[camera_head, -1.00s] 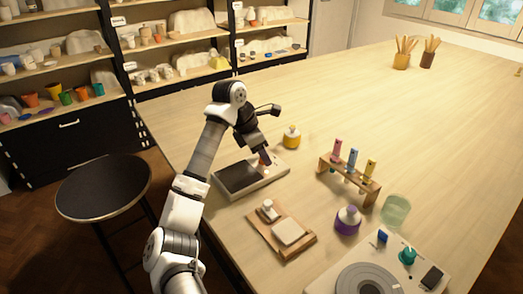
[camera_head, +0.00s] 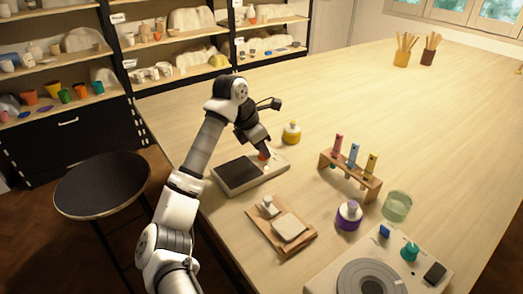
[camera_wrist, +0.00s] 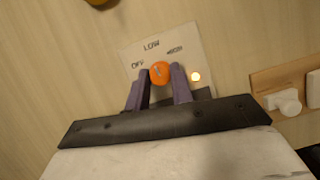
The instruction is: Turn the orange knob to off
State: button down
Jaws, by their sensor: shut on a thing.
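The orange knob (camera_wrist: 160,72) sits on a pale panel with the labels OFF at its left, LOW above it and a blurred label at its right. A short pale mark on the knob points roughly up towards LOW. My gripper (camera_wrist: 161,79) is shut on the knob, with one dark finger on each side. In the head view the knob (camera_head: 264,155) shows at the end of my gripper (camera_head: 264,153), partly covered by it. The pale device (camera_head: 262,179) carrying the knob has a dark flat plate on top. A small lamp (camera_wrist: 196,77) glows on its panel.
A yellow bottle (camera_head: 291,133) stands just behind the device. A wooden board (camera_head: 265,231) with a white stoppered piece lies in front. A rack of coloured tubes (camera_head: 350,176) and a purple jar (camera_head: 348,216) stand to the right.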

jog(key=n+b, duration=0.2)
jog(key=n+t+y+b, duration=0.1)
jog(key=n+b, duration=0.1)
jog(key=n, duration=0.1)
jog(key=shift+s+f+y+b, duration=0.2)
jog(key=shift+y+b, duration=0.1)
jog(key=shift+b, duration=0.1)
jog(key=n+b, duration=0.1)
jog(key=n+t+y+b, duration=0.1)
jog(key=n, duration=0.1)
jog(key=n+b, duration=0.2)
jog(key=shift+d+r+y, duration=0.15)
jog(key=shift+d+y, duration=0.1)
jog(key=shift+y, duration=0.05)
jog(key=shift+r+n, duration=0.1)
jog(key=shift+n, duration=0.3)
jog(key=c, duration=1.2)
grip_release()
jog(key=d+b+v, duration=0.1)
jog(key=v, duration=1.2)
jog(key=shift+s+a+r+b, duration=0.25)
jog(key=shift+a+r+b, duration=0.1)
jog(key=shift+a, duration=0.1)
